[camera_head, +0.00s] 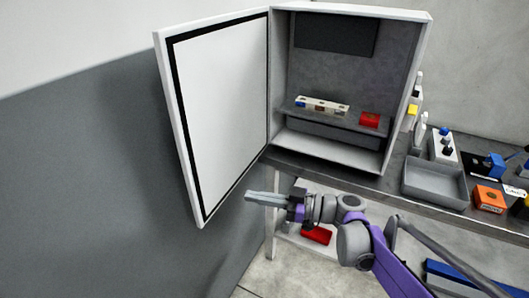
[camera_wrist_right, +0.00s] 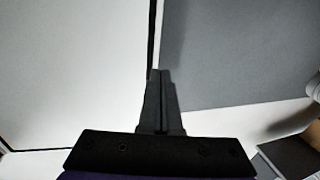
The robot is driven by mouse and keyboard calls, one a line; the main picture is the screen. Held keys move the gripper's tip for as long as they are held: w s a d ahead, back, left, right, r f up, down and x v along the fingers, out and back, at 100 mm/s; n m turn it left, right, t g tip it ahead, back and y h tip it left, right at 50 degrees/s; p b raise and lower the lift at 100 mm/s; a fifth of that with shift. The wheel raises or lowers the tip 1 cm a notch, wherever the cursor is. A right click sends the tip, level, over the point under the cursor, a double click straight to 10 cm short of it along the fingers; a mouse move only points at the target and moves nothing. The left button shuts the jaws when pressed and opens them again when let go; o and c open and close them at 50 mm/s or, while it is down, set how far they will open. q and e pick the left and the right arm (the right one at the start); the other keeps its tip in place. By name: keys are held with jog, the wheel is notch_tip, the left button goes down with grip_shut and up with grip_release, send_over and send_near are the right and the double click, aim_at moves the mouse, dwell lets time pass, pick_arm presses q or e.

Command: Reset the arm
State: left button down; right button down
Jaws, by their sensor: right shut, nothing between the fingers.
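My right gripper (camera_head: 250,198) reaches in from the lower right in the head view, on a purple and grey arm. Its fingers are together and empty, pointing left, below and in front of the open cabinet door (camera_head: 222,110). In the right wrist view the closed dark fingers (camera_wrist_right: 160,76) point up the picture, with the white door (camera_wrist_right: 70,70) behind them on the left and a grey surface on the right. I cannot tell any contact with the door. My left gripper is not in view.
An open white cabinet (camera_head: 350,150) stands on a dark bench; its shelf holds a pale block strip (camera_head: 322,105) and a red block (camera_head: 370,119). Right of it are a grey tray (camera_head: 436,184) and an orange box (camera_head: 489,198). A red item (camera_head: 317,235) lies below the bench.

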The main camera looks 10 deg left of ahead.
jog(key=s+d+f+m+t+h, duration=0.1)
jog(key=s+d+f+m+h, duration=0.4)
jog(key=d, duration=0.4)
jog(key=s+d+f+m+t+h+p, duration=0.1)
jog(key=s+d+f+m+t+h, duration=0.1)
jog(key=s+d+f+m+h, duration=0.4)
jog(key=s+d+f+m+t+h, duration=0.1)
jog(key=s+d+f+m+h, duration=0.5)
jog(key=s+d, duration=0.5)
jog(key=d+h, duration=0.1)
jog(key=d, duration=0.2)
jog(key=shift+s+p, duration=0.2)
jog(key=shift+p, duration=0.15)
